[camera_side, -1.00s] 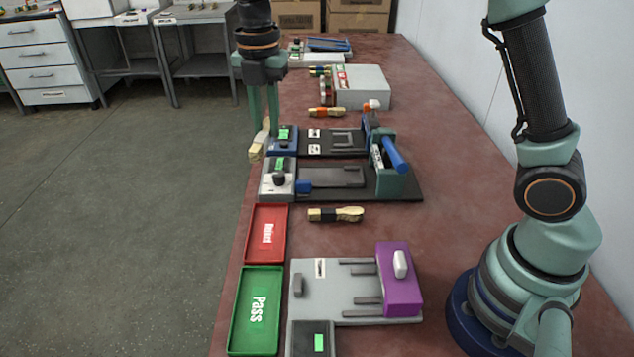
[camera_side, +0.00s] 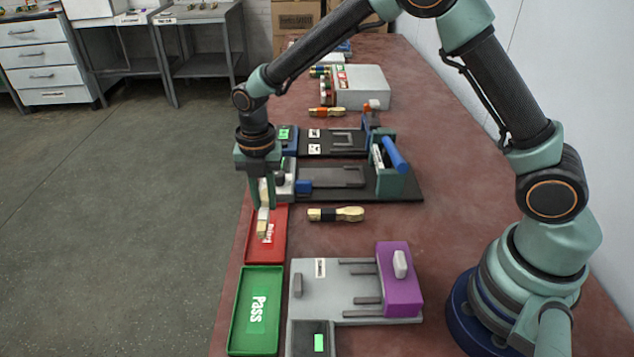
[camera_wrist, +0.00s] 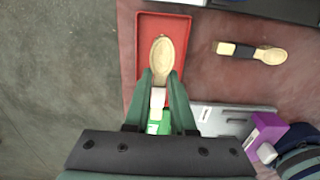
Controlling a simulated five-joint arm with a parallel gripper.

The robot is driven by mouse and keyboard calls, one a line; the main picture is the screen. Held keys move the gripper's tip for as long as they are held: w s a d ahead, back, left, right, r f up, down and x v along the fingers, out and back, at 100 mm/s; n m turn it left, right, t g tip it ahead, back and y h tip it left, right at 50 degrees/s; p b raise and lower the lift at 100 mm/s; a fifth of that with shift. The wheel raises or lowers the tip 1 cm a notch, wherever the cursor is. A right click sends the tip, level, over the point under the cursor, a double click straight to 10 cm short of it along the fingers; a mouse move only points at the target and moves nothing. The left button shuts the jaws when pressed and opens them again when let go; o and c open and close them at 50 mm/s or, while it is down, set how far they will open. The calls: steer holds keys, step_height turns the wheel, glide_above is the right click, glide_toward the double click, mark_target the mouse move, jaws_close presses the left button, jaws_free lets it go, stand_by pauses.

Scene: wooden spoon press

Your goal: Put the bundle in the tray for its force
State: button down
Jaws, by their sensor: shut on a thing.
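My gripper (camera_side: 263,203) is shut on a wooden spoon bundle (camera_side: 262,226) with a pale band, and holds it over the red Reject tray (camera_side: 278,247). In the wrist view the bundle (camera_wrist: 162,62) points away between the green fingers, its spoon bowl over the red tray (camera_wrist: 180,30). Its height above the tray is hard to tell. The green Pass tray (camera_side: 275,301) lies empty in front of the red one. It shows partly between the fingers in the wrist view.
A spoon bundle with a black band (camera_side: 336,214) lies right of the red tray. A grey fixture with a purple block (camera_side: 394,283) stands right of the green tray. Black-based devices (camera_side: 350,190) stand behind. Another bundle with an orange band (camera_side: 327,112) lies farther back.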

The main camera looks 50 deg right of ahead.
mark_target(267, 214)
steer(key=shift+f, duration=2.3)
steer(key=c, duration=0.7)
jaws_free()
steer(key=shift+f, duration=0.1)
steer(key=shift+c, duration=0.2)
